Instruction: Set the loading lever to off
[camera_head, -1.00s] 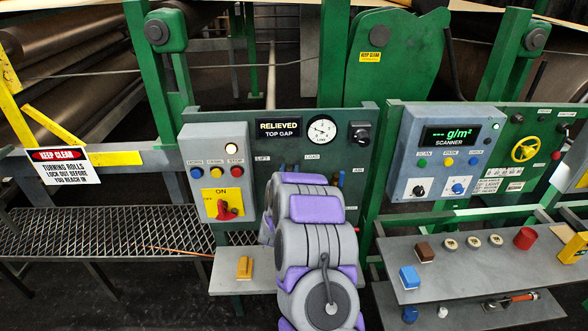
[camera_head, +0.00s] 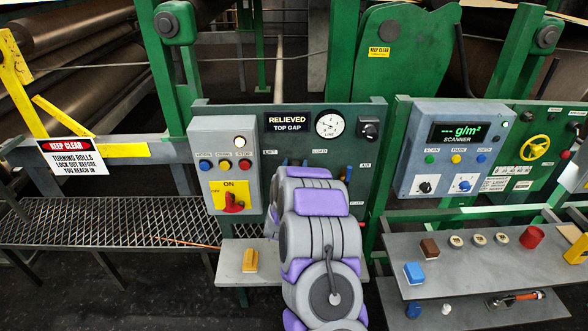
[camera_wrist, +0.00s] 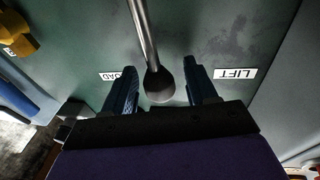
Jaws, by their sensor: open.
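A lever with a grey metal rod and a dark ball knob (camera_wrist: 159,84) shows in the wrist view, between a partly covered label that ends in "OAD" (camera_wrist: 118,75) and an upside-down LIFT label (camera_wrist: 235,73). My gripper (camera_wrist: 162,90) is open, one dark blue finger on each side of the knob. I cannot tell whether either finger touches it. The green control panel (camera_head: 375,185) carries a black sign (camera_head: 288,122) reading RELIEVED, TOP GAP, and a round gauge (camera_head: 330,124).
A grey box (camera_head: 223,180) with buttons and a red switch (camera_head: 233,203) stands left of my arm. A shelf below holds a yellow block (camera_head: 250,260). At right are a scanner box (camera_head: 455,150) and a shelf (camera_head: 455,260) with small objects. Heavy rolls (camera_head: 75,30) lie behind.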

